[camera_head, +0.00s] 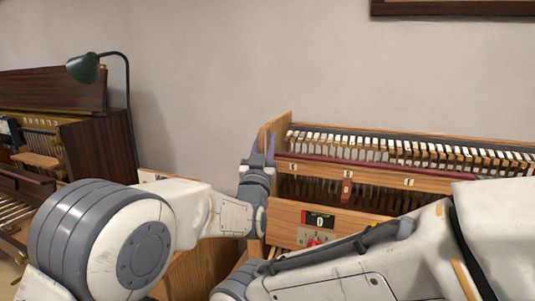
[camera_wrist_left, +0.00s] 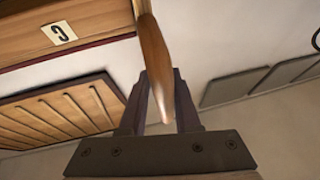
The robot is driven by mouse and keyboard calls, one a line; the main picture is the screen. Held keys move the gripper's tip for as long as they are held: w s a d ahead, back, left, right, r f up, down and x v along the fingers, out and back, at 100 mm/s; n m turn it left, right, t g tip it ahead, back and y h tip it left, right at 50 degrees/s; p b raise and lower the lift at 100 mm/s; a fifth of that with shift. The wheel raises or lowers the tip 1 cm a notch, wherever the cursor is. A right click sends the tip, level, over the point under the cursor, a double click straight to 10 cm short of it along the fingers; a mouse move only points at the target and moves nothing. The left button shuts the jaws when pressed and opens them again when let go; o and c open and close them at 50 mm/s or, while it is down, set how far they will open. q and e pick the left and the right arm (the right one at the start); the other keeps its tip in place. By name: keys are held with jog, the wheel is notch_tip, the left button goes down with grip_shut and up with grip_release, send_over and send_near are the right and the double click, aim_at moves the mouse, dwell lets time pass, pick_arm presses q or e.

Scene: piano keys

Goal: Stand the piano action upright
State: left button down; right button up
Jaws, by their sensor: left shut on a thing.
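The piano action (camera_head: 345,186) is a wide wooden frame with rows of pale hammers along its top and a red strip below them. It fills the right half of the head view, and my arms cover its lower part. I cannot tell how far it tilts. My left gripper (camera_head: 263,146) is shut on the wooden end panel at its left end. In the left wrist view, that panel (camera_wrist_left: 153,50) runs between the dark fingers (camera_wrist_left: 166,78). My right arm crosses the lower right of the head view; its gripper does not show.
A dark wooden piano (camera_head: 92,150) stands at the left with a green lamp (camera_head: 84,67) above it. A plain wall stands behind, with a framed edge (camera_head: 450,8) at top right. A slatted wooden panel (camera_wrist_left: 62,110) shows in the left wrist view.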

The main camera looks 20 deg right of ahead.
pick_arm(q)
jog(key=shift+a+f+n+t+b, duration=0.1)
jog(key=shift+a+n+t+b, duration=0.25)
jog(key=shift+a, duration=0.1)
pick_arm(e)
jog(key=shift+f, duration=0.75)
pick_arm(q)
jog(key=c, duration=1)
grip_release()
jog(key=shift+o, duration=0.9)
jog(key=shift+a, duration=0.2)
jog(key=shift+d, duration=0.25)
pick_arm(e)
jog(key=shift+a, duration=0.1)
